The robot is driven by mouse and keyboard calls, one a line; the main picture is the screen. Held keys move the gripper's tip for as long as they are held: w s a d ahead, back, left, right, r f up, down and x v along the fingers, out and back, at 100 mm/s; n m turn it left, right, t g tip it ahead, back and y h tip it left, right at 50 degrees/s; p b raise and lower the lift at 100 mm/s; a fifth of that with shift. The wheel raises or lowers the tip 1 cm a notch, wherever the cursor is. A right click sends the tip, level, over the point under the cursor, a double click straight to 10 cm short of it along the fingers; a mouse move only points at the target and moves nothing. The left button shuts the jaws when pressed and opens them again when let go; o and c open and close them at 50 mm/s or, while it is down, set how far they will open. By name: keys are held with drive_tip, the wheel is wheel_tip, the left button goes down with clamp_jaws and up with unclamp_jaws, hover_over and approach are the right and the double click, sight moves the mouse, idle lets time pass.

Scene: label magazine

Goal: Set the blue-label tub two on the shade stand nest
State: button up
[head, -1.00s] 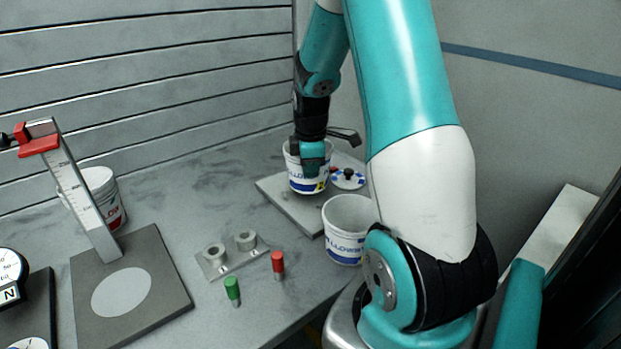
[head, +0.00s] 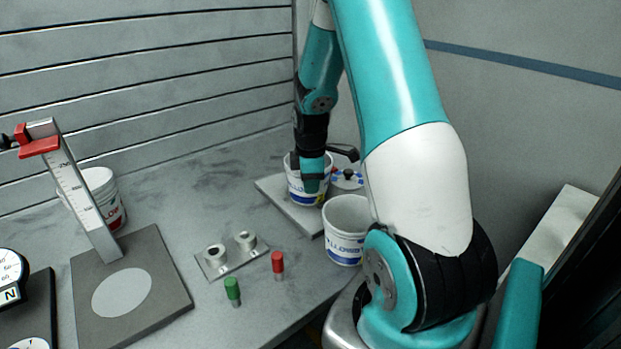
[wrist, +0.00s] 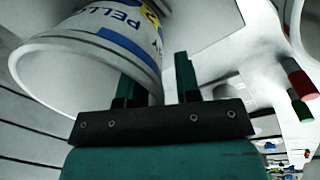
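A white tub with a blue band and a yellow mark (head: 296,187) stands upright on or just over a grey plate (head: 275,188) at the back centre. My gripper (head: 313,178) is at its rim. In the wrist view the open fingers (wrist: 158,85) straddle the wall of the tub (wrist: 105,45): one finger is partly hidden by the wall, the other is outside with a gap. A second blue-label tub (head: 345,240) stands nearer, at the right. A grey base with a pale disc (head: 122,292) and an upright scale stands at the left; I cannot tell whether it is the shade stand.
A red-label tub (head: 103,185) stands behind the scale (head: 82,195). A small plate with two grey sockets (head: 230,258), a green peg (head: 233,291) and a red peg (head: 278,264) are mid-bench. A blue-and-white lid (head: 347,180) lies beside the tub. Dials are at far left.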

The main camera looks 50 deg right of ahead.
wheel_tip(320, 180, up, 11)
drive_tip(key=b, duration=0.1)
drive_tip(key=a+r+y, duration=0.1)
drive_tip(key=a+r, duration=0.3)
drive_tip(key=a, duration=1.2)
drive_tip(key=s+a+r+m+y, duration=0.1)
drive_tip(key=s+a+y, duration=0.1)
drive_tip(key=s+a, duration=0.6)
drive_tip(key=s+a+r+y, duration=0.1)
drive_tip(key=s+a+y, duration=0.1)
drive_tip(key=s+a, duration=0.6)
drive_tip(key=a, duration=0.5)
drive_tip(key=shift+s+a+m+g, duration=0.25)
drive_tip(key=shift+m+g, duration=0.15)
